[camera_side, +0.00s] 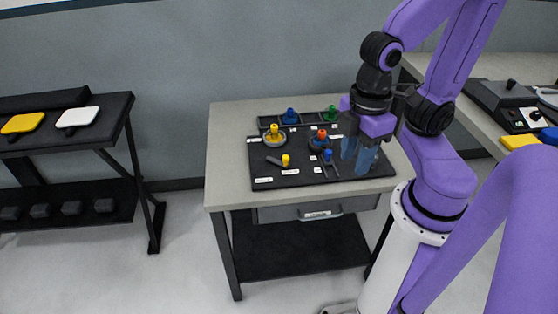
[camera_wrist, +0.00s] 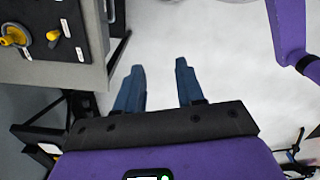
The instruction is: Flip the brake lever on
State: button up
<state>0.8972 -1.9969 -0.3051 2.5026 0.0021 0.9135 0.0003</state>
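A black control board (camera_side: 264,178) lies on the grey table, with several coloured controls and small white labels too small to read. I cannot tell which is the brake lever. A yellow-tipped lever (camera_side: 285,160) is at front left, a blue-tipped one (camera_side: 327,156) at front right. Behind them are a yellow knob (camera_side: 274,131) and an orange-red knob (camera_side: 322,135) on round bases. My gripper (camera_side: 357,158) appears over the board's right side and hides part of it. In the wrist view, my gripper (camera_wrist: 160,68) is open and empty, with the board (camera_wrist: 85,70) at upper left.
Blue (camera_side: 290,116) and green (camera_side: 331,113) pieces sit in a dark tray at the back of the table. A drawer handle (camera_side: 320,213) is on the table's front. A black bench (camera_side: 110,105) stands left, and another counter (camera_side: 540,68) right. Pale floor is open in front.

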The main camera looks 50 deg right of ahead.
jog(key=shift+w, duration=0.1)
jog(key=c, duration=0.5)
jog(key=shift+w+a, duration=0.15)
jog(key=shift+w, duration=0.1)
grip_shut()
jog(key=w+d+f+n+g+y, duration=0.1)
jog(key=w+d+f+n, duration=0.1)
jog(key=w, duration=0.8)
jog(key=w+d+f+n+g, duration=0.1)
jog(key=w+d+f, duration=0.15)
jog(key=w, duration=0.75)
jog(key=w+d+f+n+y, duration=0.1)
jog(key=w+d+f, duration=0.2)
jog(key=d, duration=0.5)
jog(key=w+d+f+n+t+y, duration=0.1)
jog(key=d+f, duration=0.3)
jog(key=d, duration=0.4)
jog(key=w+d+f+n+y, duration=0.1)
jog(key=w+d+f, duration=0.3)
jog(key=d, duration=0.4)
jog(key=shift+w+n, duration=0.3)
jog(key=shift+a, duration=0.1)
